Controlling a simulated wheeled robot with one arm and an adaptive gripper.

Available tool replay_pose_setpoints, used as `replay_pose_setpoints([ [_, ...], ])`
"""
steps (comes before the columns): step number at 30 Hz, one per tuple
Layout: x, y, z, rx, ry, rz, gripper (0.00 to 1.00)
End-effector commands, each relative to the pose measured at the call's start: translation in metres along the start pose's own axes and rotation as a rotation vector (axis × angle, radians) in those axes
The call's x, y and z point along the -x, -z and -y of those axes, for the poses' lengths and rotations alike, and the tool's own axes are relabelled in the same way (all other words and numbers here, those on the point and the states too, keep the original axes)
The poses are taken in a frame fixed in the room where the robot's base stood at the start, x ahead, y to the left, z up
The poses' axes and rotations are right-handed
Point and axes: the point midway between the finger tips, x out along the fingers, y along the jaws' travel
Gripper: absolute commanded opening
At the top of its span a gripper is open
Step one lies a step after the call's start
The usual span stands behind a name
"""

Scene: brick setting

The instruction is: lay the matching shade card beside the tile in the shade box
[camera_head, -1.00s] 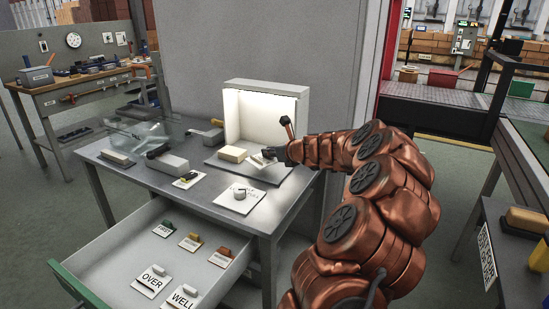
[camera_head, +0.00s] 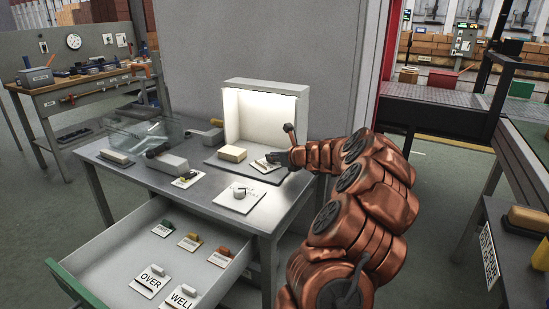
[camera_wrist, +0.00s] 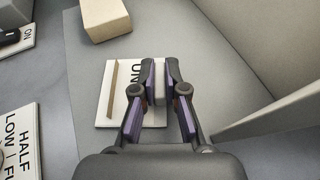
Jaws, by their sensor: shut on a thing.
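The shade box (camera_head: 229,105) is a lit white box with an open front on the grey table. A cream tile (camera_head: 232,153) lies on its grey base, and also shows at the top of the wrist view (camera_wrist: 105,18). My gripper (camera_wrist: 161,80) is shut on the grip piece of a white shade card (camera_wrist: 104,112) with a brown stripe and partly hidden dark letters. In the head view this card (camera_head: 262,165) is right of the tile, apart from it, at the base's front right. It looks flat on or just above the base; I cannot tell which.
A white card with a round knob (camera_head: 239,195) lies at the table's front. Another small card (camera_head: 187,180) lies beside a grey device (camera_head: 166,165). The open drawer (camera_head: 110,262) holds several labelled cards. The box's side wall (camera_wrist: 270,119) is close right of my gripper.

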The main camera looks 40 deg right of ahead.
Motion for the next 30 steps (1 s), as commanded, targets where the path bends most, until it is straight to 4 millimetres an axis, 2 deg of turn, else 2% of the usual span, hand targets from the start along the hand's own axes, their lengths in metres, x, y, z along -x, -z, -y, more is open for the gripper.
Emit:
replay_pose_setpoints([
  [4, -0.001, 0.001, 0.000, 0.000, 0.000, 0.000, 0.00],
  [5, -0.001, 0.002, 0.000, 0.000, 0.000, 0.000, 0.12],
  [12, 0.000, 0.002, 0.000, 0.000, 0.000, 0.000, 0.37],
  [23, 0.001, -0.001, 0.000, 0.001, 0.000, 0.000, 0.37],
  [30, 0.033, -0.004, 0.002, 0.000, 0.004, 0.004, 0.37],
])
